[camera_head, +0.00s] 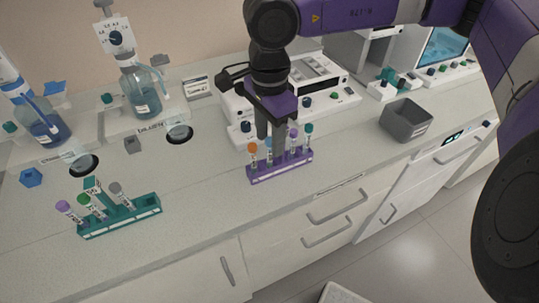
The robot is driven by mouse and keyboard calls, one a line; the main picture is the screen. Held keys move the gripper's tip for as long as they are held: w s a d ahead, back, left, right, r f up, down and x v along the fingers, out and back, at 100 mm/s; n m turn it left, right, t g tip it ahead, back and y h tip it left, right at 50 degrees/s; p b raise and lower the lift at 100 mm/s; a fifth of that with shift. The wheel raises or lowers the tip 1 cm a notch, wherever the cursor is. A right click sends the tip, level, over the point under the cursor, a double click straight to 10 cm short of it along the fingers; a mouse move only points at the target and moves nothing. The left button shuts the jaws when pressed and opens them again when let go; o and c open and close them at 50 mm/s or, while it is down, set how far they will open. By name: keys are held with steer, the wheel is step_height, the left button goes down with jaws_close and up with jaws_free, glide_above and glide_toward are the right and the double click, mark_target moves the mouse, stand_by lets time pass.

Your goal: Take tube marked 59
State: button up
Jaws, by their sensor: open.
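My gripper (271,138) points down at the purple rack (281,172), its fingers open among the tube tops. The rack holds several upright tubes: an orange-capped tube (253,155) at the left end, a purple-capped tube (294,143) and a teal-capped tube (308,138) at the right. My fingers partly hide the tubes in the middle; I cannot tell whether a tube stands between them. A teal rack (125,218) at the left holds several tubes with purple, green and grey caps, some leaning. Number labels are too small to read surely, so I cannot tell which tube is 59.
A grey bin (406,121) stands right of the purple rack. White instruments (320,80) stand close behind it. Bottles with blue liquid (40,120) (140,92) stand at the back left. The counter between the racks is mostly clear. Its front edge runs close before both racks.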

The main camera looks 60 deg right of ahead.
steer(key=shift+f, duration=0.9)
steer(key=shift+c, duration=0.2)
jaws_close()
steer(key=shift+r, duration=0.15)
step_height(320, 180, up, 20)
steer(key=b, duration=0.1)
